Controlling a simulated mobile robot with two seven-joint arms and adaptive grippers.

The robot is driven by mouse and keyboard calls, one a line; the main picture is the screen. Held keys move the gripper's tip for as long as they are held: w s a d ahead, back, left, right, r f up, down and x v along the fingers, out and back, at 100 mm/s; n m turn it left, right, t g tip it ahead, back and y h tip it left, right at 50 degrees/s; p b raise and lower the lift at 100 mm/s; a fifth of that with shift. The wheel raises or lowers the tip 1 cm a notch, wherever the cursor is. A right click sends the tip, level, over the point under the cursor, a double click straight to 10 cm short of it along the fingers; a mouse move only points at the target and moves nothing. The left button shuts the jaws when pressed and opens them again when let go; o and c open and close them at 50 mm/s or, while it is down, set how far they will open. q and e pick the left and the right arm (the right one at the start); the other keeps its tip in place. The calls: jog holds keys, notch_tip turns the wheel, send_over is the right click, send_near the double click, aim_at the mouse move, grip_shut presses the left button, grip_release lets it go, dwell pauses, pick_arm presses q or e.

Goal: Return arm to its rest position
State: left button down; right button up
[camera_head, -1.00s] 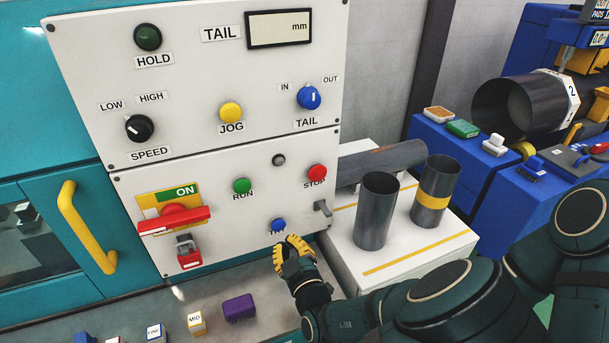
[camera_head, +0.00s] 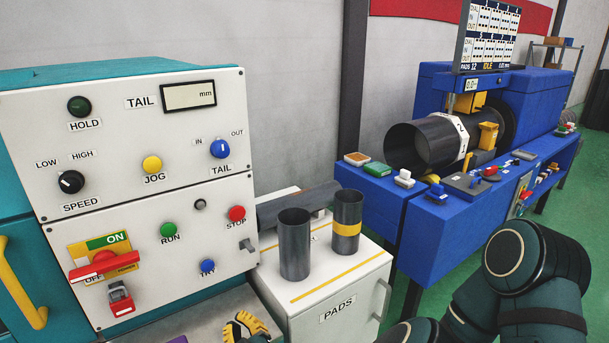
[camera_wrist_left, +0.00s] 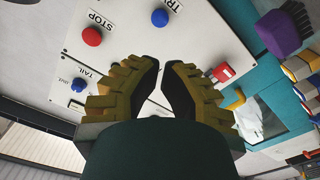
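My left gripper (camera_head: 246,325), with yellow ribbed fingers, shows at the bottom edge of the head view, in front of the control panel (camera_head: 140,208) and below the blue TRY button (camera_head: 207,266). Most of it is cut off there. In the left wrist view the gripper (camera_wrist_left: 162,66) has a narrow gap between its fingertips, with white panel behind, and holds nothing. The red STOP button (camera_wrist_left: 92,37) and a blue button (camera_wrist_left: 160,18) lie beyond the fingers. My dark green arm links (camera_head: 530,265) fill the lower right of the head view. My right gripper is not in view.
Two upright dark cylinders (camera_head: 295,250) and a lying one stand on the white PADS cabinet (camera_head: 340,304), right of the panel. A blue bench (camera_head: 440,235) with a large tube (camera_head: 415,145) stands further right. Green floor lies between bench and arm.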

pick_arm(q)
jog(key=s+a+f+m+g+h, duration=0.1)
jog(key=s+f+m+g+h, duration=0.2)
jog(key=f, duration=0.6)
jog(key=s+a+f+m+g+h, duration=0.1)
jog(key=s+f+g+h, duration=0.3)
jog(key=f, duration=0.5)
jog(key=s+d+f+m+g+h, duration=0.1)
jog(key=s+d+m+g+h, duration=0.5)
jog(key=s+m+h, duration=0.1)
jog(key=shift+s+d+f, duration=0.15)
jog(key=shift+s+f, duration=0.1)
jog(key=shift+s, duration=0.65)
